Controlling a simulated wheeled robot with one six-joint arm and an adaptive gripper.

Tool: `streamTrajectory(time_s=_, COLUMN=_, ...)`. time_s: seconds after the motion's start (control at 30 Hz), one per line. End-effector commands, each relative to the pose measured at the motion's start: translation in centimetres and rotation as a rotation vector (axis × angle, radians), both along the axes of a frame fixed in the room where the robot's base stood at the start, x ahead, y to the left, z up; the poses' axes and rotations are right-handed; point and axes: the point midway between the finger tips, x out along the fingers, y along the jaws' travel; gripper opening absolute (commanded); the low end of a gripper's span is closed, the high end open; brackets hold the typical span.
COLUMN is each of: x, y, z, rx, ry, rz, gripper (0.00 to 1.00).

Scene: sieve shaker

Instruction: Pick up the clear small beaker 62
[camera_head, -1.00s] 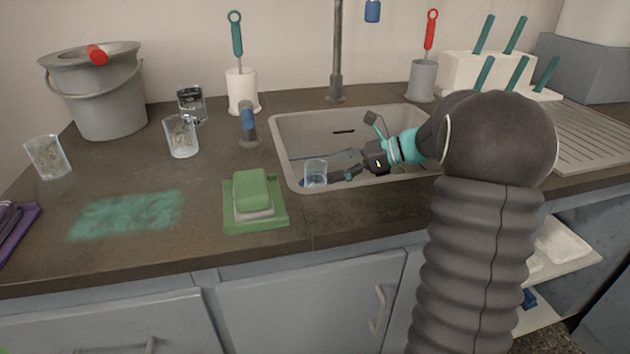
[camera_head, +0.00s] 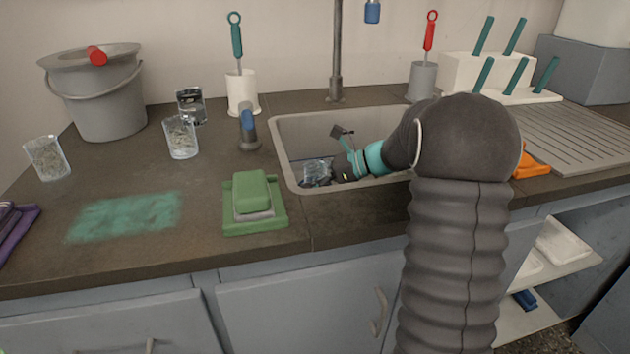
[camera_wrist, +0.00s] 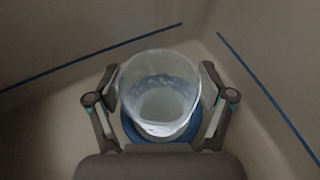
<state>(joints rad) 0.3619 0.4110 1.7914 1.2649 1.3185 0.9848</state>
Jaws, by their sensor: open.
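A clear small beaker (camera_wrist: 158,95) stands in the sink, on or over a round blue piece (camera_wrist: 133,127) in the wrist view. In the head view the beaker (camera_head: 316,170) shows near the sink's left front corner. My gripper (camera_wrist: 160,80) is open, with one finger on each side of the beaker. Small gaps seem to show between fingers and glass, but I cannot tell whether either touches. In the head view my gripper's fingers are mostly hidden by the beaker and the sink's front rim. The number on the beaker cannot be read.
The sink (camera_head: 285,135) has walls close around my gripper, with a blue line along them. More beakers (camera_head: 181,137) and a grey bucket (camera_head: 95,95) stand on the counter at the left.

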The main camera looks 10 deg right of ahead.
Motion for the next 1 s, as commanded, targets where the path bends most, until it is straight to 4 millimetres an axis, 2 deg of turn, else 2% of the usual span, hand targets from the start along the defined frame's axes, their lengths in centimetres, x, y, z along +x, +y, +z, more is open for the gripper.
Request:
streamTrajectory(time_s=0.03, x=0.0, y=0.0, z=0.0, rx=0.0, ry=0.0, rz=0.0, gripper=0.78)
streamTrajectory(time_s=0.3, x=0.0, y=0.0, z=0.0, rx=0.0, ry=0.0, rz=0.0, gripper=0.11)
streamTrajectory(time_s=0.33, x=0.0, y=0.0, z=0.0, rx=0.0, ry=0.0, rz=0.0, gripper=0.07)
streamTrajectory(time_s=0.73, x=0.0, y=0.0, z=0.2, rx=0.0, ry=-0.001, rz=0.0, gripper=0.07)
streamTrajectory(time_s=1.0, x=0.0, y=0.0, z=1.1, rx=0.0, ry=-0.002, rz=0.001, gripper=0.07)
